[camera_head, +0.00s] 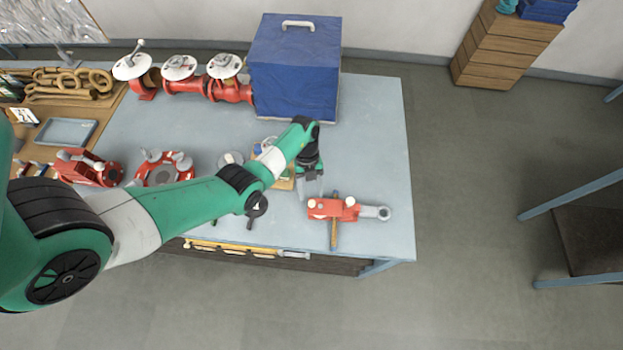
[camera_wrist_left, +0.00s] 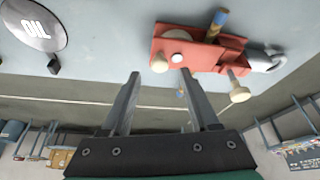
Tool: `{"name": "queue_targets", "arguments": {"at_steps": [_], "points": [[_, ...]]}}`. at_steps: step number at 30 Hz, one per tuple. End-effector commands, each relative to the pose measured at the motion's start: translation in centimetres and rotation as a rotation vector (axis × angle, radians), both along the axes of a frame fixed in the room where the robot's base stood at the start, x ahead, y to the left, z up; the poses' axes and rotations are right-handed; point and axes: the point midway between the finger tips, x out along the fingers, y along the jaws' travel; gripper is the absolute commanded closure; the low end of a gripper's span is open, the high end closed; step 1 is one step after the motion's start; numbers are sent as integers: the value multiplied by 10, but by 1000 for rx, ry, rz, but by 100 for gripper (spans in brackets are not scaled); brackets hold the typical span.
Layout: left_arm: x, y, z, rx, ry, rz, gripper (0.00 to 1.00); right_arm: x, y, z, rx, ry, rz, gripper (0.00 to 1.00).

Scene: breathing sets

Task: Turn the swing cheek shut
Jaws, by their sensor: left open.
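A red block (camera_head: 345,210) with pale knobs and a grey hook eye (camera_head: 380,212) lies near the table's front right corner. A wooden bar (camera_head: 334,235) sticks out from it toward the front edge. The red block also shows in the left wrist view (camera_wrist_left: 195,50), with its knobs facing me and the wooden bar (camera_wrist_left: 217,24) behind it. Which plate is the swing cheek, and how far it stands open, I cannot tell. My left gripper (camera_head: 311,190) is open and empty, just left of and behind the block. Its spread fingers (camera_wrist_left: 160,74) point toward the block, apparently without touching it.
A blue covered box (camera_head: 294,70) stands at the back. Red valve assemblies (camera_head: 200,84) stand left of it, and red fittings (camera_head: 160,170) lie under my left arm.

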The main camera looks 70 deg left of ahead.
Motion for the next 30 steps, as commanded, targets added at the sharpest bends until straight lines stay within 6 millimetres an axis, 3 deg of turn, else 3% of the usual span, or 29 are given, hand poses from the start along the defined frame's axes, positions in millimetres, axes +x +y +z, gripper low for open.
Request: {"name": "queue_targets", "arguments": {"at_steps": [6, 12, 30], "points": [[6, 21, 52, 3, -4, 1, 39, 0, 0, 10, 0, 0, 0, 36], [8, 31, 77, 2, -1, 0, 39, 0, 0, 11, 0, 0, 0, 36], [8, 32, 81, 0, 0, -1, 39, 0, 0, 11, 0, 0, 0, 36]]}}
